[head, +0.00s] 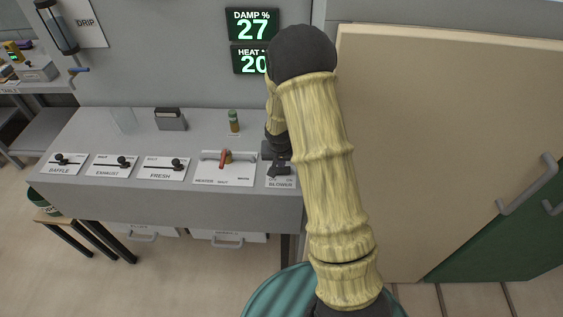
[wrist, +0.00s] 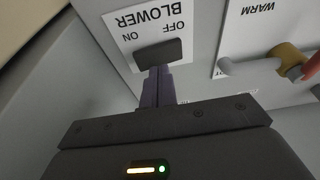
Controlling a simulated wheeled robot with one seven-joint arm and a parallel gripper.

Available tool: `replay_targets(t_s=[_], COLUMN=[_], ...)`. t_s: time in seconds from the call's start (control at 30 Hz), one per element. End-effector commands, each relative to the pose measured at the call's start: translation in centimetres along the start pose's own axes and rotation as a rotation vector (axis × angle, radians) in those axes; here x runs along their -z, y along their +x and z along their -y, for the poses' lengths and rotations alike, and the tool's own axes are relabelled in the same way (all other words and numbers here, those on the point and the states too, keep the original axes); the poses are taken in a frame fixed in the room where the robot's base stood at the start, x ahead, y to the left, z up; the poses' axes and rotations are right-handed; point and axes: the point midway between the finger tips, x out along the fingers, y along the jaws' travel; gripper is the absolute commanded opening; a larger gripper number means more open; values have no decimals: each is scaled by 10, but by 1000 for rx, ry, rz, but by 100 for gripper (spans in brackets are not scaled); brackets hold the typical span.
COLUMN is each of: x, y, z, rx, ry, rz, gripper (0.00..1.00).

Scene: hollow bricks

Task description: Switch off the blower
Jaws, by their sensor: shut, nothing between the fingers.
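The blower switch (wrist: 160,52) is a dark rocker on a white plate (wrist: 118,22) marked BLOWER, ON and OFF, upside down in the wrist view. ON is printed on the left there and OFF on the right. I cannot tell which side of the rocker is pressed. My gripper (wrist: 158,70) is shut and empty, its fingertips at the rocker's lower edge; I cannot tell if they touch it. In the head view my gripper (head: 279,168) is over the blower plate (head: 281,183) at the panel's right end and hides the switch.
Left of it are the heater plate with a red-handled lever (head: 225,158) and the fresh (head: 163,168), exhaust (head: 112,166) and baffle (head: 62,164) sliders. A small bottle (head: 234,122) and a dark box (head: 170,119) stand behind. Displays (head: 252,25) read 27 and 20. A beige door (head: 430,130) is on the right.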

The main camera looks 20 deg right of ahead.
Motion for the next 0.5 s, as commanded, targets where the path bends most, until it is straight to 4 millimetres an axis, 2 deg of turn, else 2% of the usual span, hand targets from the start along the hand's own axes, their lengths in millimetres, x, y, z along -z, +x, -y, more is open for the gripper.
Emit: replay_targets(t_s=[0.03, 0.2, 0.27, 0.5], x=[4, 10, 9, 8], y=[-11, -34, -36, -71], z=[1, 4, 7, 17], rx=[1, 1, 2, 2], ry=[0, 0, 1, 0], rz=[-1, -1, -4, -4], gripper=[0, 0, 0, 0])
